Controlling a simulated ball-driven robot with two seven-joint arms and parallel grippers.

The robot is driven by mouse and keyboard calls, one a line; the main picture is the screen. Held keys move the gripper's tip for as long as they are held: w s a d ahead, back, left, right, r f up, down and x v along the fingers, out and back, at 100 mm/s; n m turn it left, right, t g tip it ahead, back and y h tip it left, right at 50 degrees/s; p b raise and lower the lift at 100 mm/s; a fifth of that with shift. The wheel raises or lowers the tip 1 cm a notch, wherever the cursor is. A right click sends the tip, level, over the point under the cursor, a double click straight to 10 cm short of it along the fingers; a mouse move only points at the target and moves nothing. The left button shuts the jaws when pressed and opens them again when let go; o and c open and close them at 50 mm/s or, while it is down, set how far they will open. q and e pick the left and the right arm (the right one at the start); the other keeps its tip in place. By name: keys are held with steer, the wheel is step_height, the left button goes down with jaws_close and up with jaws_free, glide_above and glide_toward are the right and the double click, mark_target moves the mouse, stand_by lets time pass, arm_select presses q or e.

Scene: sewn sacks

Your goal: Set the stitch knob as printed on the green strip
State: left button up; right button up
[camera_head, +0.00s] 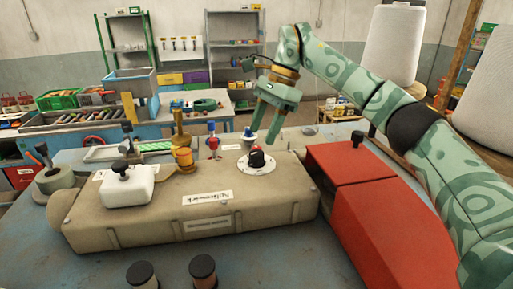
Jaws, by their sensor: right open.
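A black knob (257,160) sits on a round white dial (246,167) on top of the beige machine (150,219). The dial's marks are too small to read. A green-and-white strip (152,147) lies behind the machine, left of the brass parts; I cannot read any print on it. My right gripper (266,133) comes in from the right and hangs above and slightly behind the knob, fingers pointing down, open and empty, apart from the knob. My left gripper does not show.
A red block (345,165) stands close right of the machine. Two dark-topped spools (203,268) stand in front. White thread cones stand at the right.

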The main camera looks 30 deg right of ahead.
mark_target(257, 152)
steer(key=x, duration=0.4)
steer(key=shift+s+d+p, duration=0.1)
steer(key=shift+s+p, duration=0.2)
steer(key=shift+s, duration=0.1)
steer(key=shift+s+a+f, duration=0.1)
steer(key=shift+a+f, duration=0.15)
steer(key=shift+f, duration=0.25)
steer(key=c, duration=1)
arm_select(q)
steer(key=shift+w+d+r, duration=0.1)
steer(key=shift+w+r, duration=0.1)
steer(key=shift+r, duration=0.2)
